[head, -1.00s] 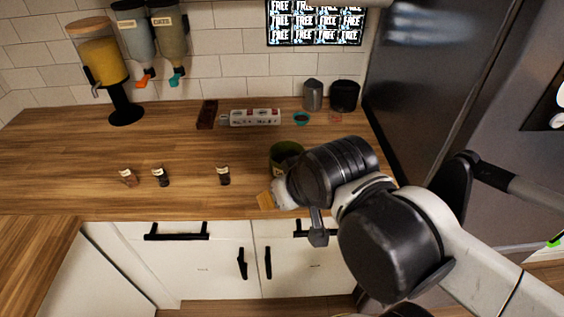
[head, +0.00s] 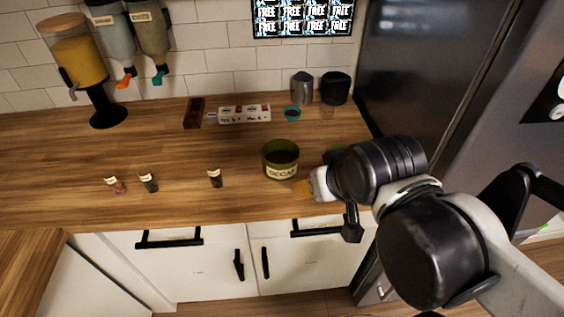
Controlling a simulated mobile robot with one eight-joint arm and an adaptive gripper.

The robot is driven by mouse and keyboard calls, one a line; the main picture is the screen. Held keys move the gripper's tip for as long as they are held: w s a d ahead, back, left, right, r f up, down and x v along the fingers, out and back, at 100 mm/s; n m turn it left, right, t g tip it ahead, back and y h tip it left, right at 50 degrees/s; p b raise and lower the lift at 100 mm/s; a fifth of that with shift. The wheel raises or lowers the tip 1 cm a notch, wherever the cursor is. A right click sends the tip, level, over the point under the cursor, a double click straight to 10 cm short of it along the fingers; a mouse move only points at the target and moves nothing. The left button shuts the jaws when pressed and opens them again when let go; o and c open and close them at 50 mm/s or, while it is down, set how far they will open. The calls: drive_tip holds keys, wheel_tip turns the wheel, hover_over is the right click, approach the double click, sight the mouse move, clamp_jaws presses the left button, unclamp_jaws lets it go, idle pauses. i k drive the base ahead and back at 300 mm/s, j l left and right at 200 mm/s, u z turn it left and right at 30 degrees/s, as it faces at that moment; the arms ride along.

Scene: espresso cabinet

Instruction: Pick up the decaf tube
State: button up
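Three small dark tubes with pale labels stand on the wooden counter: a left tube (head: 115,185), a middle tube (head: 149,183) and a right tube (head: 215,178). Their labels are too small to read, so I cannot tell which is decaf. A dark green round container (head: 281,160) labelled DECAF stands to their right, open at the top. My gripper (head: 306,188) is over the counter's front part, right of the tubes and near the green container. Its tan tip points left. My wrist hides much of it, and I cannot see whether it is open.
Another green container (head: 335,151) is partly hidden behind my arm. A white power strip (head: 245,114), a dark brown block (head: 194,112), a teal cup (head: 292,114), a metal pitcher (head: 301,88) and a black canister (head: 335,88) stand at the back. Counter around the tubes is clear.

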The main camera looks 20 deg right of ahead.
sight(213, 168)
drive_tip(key=j+z, duration=0.1)
drive_tip(key=j, duration=0.3)
drive_tip(key=k+j+z, duration=0.1)
drive_tip(key=j, duration=0.3)
drive_tip(key=k+j+z, duration=0.1)
drive_tip(key=j, duration=0.3)
drive_tip(key=k+j+z, duration=0.1)
drive_tip(key=j, duration=0.3)
